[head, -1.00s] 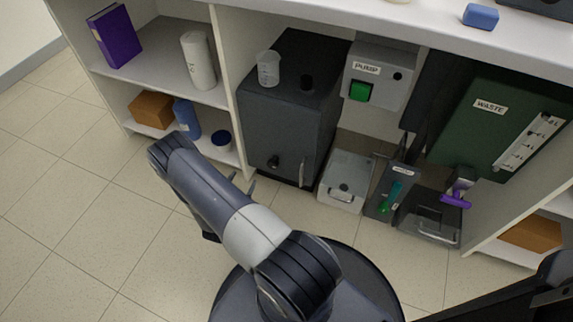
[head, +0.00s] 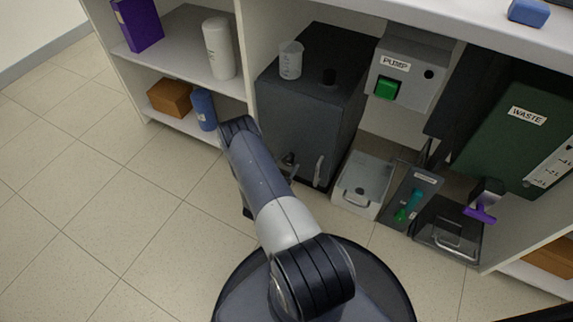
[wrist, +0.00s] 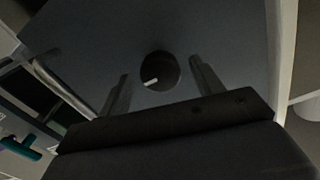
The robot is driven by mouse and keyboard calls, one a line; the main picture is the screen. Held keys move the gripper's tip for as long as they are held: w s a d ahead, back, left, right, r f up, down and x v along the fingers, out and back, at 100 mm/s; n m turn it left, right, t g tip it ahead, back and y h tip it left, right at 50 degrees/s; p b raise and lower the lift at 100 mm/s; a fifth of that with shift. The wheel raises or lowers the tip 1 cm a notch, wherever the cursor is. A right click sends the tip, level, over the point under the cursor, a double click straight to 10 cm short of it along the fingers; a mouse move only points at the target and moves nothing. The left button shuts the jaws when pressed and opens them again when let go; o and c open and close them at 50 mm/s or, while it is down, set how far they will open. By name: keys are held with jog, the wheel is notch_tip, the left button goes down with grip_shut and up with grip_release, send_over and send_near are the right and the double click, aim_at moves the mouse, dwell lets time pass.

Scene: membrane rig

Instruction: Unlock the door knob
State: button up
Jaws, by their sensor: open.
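The door knob (wrist: 159,70) is a round black knob with a white pointer mark, on the dark grey door (wrist: 215,35) of a cabinet. In the wrist view the mark slants down to the left. My gripper (wrist: 160,67) is open, with one finger at each side of the knob in the picture. I cannot tell whether the fingertips reach around the knob or stop short of it. In the head view the cabinet (head: 305,90) stands under the bench, and my arm partly hides the front where the knob is.
A door handle (head: 319,170) is right of the knob. A glass beaker (head: 290,61) stands on the cabinet. To the right are the pump box (head: 408,75), a lidded grey box (head: 362,185) and the green waste tank (head: 510,125). Shelves are left; the floor in front is open.

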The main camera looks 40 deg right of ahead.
jog(key=shift+w+d, duration=0.25)
jog(key=shift+d, duration=0.35)
jog(key=shift+c, duration=0.5)
jog(key=c, duration=0.9)
